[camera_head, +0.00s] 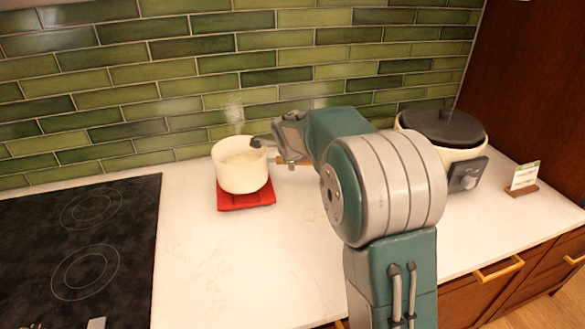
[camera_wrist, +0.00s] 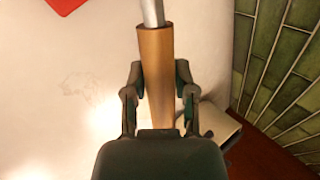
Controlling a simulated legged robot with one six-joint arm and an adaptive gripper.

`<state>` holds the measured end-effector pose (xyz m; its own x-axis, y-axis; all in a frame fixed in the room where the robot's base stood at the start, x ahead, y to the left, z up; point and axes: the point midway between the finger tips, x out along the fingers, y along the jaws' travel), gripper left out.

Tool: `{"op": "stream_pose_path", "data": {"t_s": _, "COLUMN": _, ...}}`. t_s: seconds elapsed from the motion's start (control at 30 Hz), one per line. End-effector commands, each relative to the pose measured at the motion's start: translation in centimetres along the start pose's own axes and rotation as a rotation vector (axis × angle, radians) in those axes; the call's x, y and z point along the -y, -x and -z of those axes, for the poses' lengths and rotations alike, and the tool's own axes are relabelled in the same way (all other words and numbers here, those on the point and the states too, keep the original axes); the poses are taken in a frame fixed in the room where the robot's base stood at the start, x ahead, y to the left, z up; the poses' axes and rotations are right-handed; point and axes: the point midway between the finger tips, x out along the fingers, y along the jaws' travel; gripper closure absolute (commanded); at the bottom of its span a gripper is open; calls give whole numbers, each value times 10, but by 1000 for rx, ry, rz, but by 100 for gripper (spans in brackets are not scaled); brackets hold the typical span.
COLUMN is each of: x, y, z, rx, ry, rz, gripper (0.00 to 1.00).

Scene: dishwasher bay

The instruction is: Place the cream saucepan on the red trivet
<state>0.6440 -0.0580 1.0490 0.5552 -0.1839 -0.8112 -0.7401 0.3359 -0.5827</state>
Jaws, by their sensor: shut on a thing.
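The cream saucepan (camera_head: 241,174) is upright over the red trivet (camera_head: 246,205), whose front and side edges show below it. I cannot tell whether the pan's base touches the trivet or hangs just above it. My gripper (camera_head: 287,150) is to the right of the pan and shut on its handle. In the wrist view, the wooden handle (camera_wrist: 155,62) with its metal stem lies between the fingers of my gripper (camera_wrist: 160,85). The pan's body is out of that view, and a corner of the red trivet (camera_wrist: 65,3) shows at top left.
A black cooktop (camera_head: 80,250) lies to the left. A cream cooker with a dark lid (camera_head: 443,128) and a small card on a stand (camera_head: 524,178) are at right. The green tiled wall (camera_head: 180,85) stands close behind. The white counter (camera_head: 235,270) is clear in front of the trivet.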

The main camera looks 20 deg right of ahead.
Motion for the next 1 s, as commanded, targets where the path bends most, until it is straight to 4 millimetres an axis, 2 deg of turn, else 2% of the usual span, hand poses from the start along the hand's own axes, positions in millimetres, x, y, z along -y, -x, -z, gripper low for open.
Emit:
{"op": "stream_pose_path", "data": {"t_s": 0.13, "x": -12, "y": -15, "z": 1, "rx": 1, "ry": -1, "rz": 1, "gripper": 100}}
{"op": "stream_pose_path", "data": {"t_s": 0.33, "x": -13, "y": -17, "z": 1, "rx": 2, "ry": -2, "rz": 2, "gripper": 100}}
{"op": "stream_pose_path", "data": {"t_s": 0.37, "x": -15, "y": -19, "z": 2, "rx": -1, "ry": 1, "rz": -4, "gripper": 60}}
{"op": "stream_pose_path", "data": {"t_s": 0.4, "x": -15, "y": -19, "z": 2, "rx": -1, "ry": 1, "rz": -4, "gripper": 42}}
{"op": "stream_pose_path", "data": {"t_s": 0.43, "x": -15, "y": -19, "z": 2, "rx": -1, "ry": 1, "rz": -4, "gripper": 30}}
{"op": "stream_pose_path", "data": {"t_s": 0.83, "x": -15, "y": -17, "z": 2, "rx": -1, "ry": 1, "rz": -3, "gripper": 30}}
{"op": "stream_pose_path", "data": {"t_s": 1.0, "x": -14, "y": 4, "z": 1, "rx": 1, "ry": 0, "rz": 1, "gripper": 30}}
